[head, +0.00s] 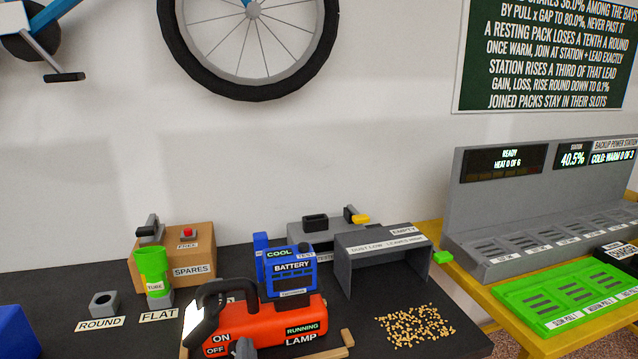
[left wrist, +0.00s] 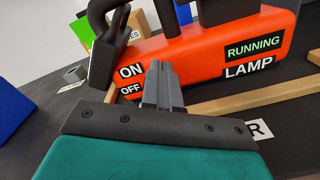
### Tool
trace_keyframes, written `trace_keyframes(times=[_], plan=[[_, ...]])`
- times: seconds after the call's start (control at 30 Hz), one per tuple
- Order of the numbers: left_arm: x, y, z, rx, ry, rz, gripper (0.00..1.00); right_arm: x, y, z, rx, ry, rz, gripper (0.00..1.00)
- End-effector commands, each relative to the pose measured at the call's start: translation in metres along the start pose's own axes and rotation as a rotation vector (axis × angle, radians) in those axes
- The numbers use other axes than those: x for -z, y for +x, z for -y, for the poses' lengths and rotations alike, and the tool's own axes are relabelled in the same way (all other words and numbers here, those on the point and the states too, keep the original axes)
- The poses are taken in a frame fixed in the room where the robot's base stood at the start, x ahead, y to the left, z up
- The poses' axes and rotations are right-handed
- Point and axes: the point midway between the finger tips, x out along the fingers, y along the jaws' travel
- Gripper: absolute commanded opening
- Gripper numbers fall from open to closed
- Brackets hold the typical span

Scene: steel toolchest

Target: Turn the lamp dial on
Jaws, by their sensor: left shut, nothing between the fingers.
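The orange-red lamp (head: 275,322) with a black handle and a bright lens at its left end stands on the dark bench. It also shows in the left wrist view (left wrist: 205,50). Its side carries ON and OFF labels, a display reading RUNNING and a LAMP label. A blue battery (head: 291,275) reading COOL sits on top. My left gripper (head: 243,347) is at the lamp's front side, just right of the OFF label; its shut, empty fingers (left wrist: 158,75) point at that side. The dial is not distinguishable, perhaps hidden behind the fingers. My right gripper is not in view.
Wooden strips (left wrist: 255,98) lie along the lamp's front. A grey cover (head: 352,268) and scattered pellets (head: 416,324) are to the right. A green cup (head: 152,268) and a SPARES box (head: 200,246) stand behind left. The yellow table (head: 478,290) holds a charging station.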

Motion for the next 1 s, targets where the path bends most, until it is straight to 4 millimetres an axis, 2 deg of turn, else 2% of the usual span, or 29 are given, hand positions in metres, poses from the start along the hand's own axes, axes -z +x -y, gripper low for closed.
trace_keyframes(times=[0.17, 0.63, 1.0], plan=[[0.001, -0.004, 0.001, 0.003, 0.003, -0.010, 0.00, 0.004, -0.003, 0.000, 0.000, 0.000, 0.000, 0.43], [-0.004, -0.055, 0.000, 0.002, 0.001, 0.000, 0.00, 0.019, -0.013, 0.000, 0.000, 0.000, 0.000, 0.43], [-0.004, -0.060, 0.000, 0.001, -0.001, 0.002, 0.00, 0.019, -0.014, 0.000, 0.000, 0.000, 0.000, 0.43]])
